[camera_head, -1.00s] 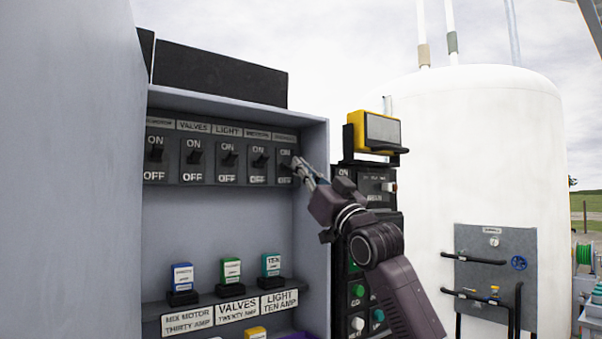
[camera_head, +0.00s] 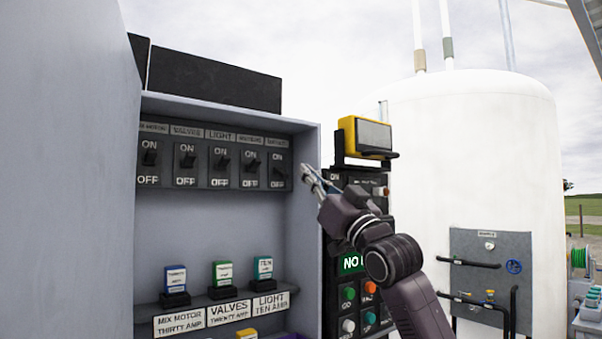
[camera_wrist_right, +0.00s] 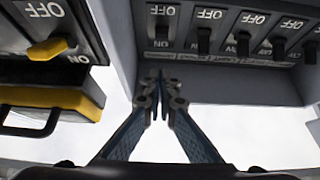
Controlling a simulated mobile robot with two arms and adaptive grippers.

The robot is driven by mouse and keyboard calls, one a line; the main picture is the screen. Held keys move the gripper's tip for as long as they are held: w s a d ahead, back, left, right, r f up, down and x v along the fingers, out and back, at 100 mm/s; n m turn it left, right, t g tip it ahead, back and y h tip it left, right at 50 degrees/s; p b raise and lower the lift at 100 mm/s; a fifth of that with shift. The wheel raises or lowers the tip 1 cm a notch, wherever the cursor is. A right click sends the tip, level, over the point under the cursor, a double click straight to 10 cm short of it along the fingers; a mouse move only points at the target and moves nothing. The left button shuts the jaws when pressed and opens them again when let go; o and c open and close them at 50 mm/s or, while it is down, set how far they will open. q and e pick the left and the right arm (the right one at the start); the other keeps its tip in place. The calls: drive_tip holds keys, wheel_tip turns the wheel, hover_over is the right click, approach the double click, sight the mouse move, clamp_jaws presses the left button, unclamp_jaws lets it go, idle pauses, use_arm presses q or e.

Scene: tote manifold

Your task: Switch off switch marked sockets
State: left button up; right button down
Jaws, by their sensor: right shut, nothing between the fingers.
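The switch panel (camera_head: 214,187) hangs in the open grey cabinet. Its rightmost switch (camera_head: 278,171) has a label too blurred to read for certain; the other labels include VALVES and LIGHT. That switch's lever appears tipped down toward OFF, while the neighbouring levers sit higher, toward ON. In the right wrist view, upside down, the same switch (camera_wrist_right: 162,28) is at the left end of the row. My right gripper (camera_head: 306,171) is shut and empty, just right of the switch and apart from it. Its fingertips also show in the wrist view (camera_wrist_right: 161,88). My left gripper is not in view.
The cabinet's right wall (camera_head: 308,232) stands close to my right gripper. A control box with a yellow-framed lamp (camera_head: 366,136) and coloured buttons is beside it. Labelled fuses sit on the shelf (camera_head: 222,292) below. A white tank (camera_head: 480,160) stands at the right.

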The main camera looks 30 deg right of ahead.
drive_tip(key=b+v, duration=0.1)
drive_tip(key=v, duration=0.2)
drive_tip(key=shift+s+f, duration=0.2)
drive_tip(key=shift+f, duration=0.1)
drive_tip(key=shift+f, duration=0.1)
idle(0.3)
